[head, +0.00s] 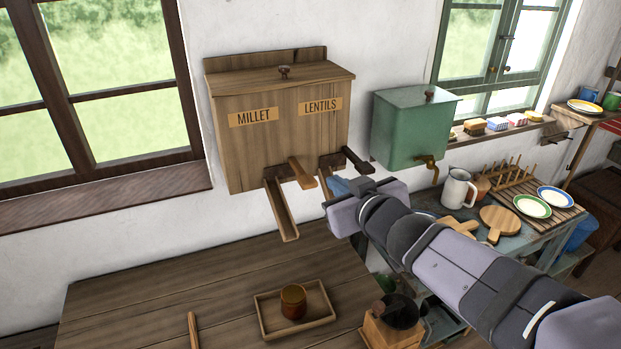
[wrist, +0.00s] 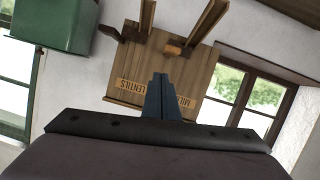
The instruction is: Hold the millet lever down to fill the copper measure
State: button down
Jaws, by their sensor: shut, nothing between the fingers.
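The wooden dispenser (head: 285,120) on the wall bears the labels MILLET and LENTILS. The light-wood millet lever (head: 301,172) juts out under it, right of the millet chute (head: 281,210); the lever's end also shows in the wrist view (wrist: 174,48). The copper measure (head: 293,302) stands upright in a shallow wooden tray (head: 258,312) on the table, below the millet chute. My gripper (head: 336,187) is shut and empty, right of the millet lever in the head view and in front of the lentils chute. Its blue fingers (wrist: 160,92) point toward the dispenser. I see no contact with the lever.
The dark lentils lever (head: 355,160) is close to my gripper. A green tank (head: 408,128) with a tap hangs to the right. A white jug (head: 457,190), boards and plates stand on the right-hand counter. The table's left part is mostly clear.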

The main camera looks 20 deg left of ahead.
jog(key=shift+s+a+r+m+y, duration=0.35)
jog(key=shift+a+r+m+y, duration=0.3)
jog(key=shift+r, duration=0.2)
jog(key=shift+a, duration=0.1)
jog(key=x, duration=0.9)
send_near(300, 173)
jog(key=shift+w+a, duration=1.1)
jog(key=shift+w, duration=0.1)
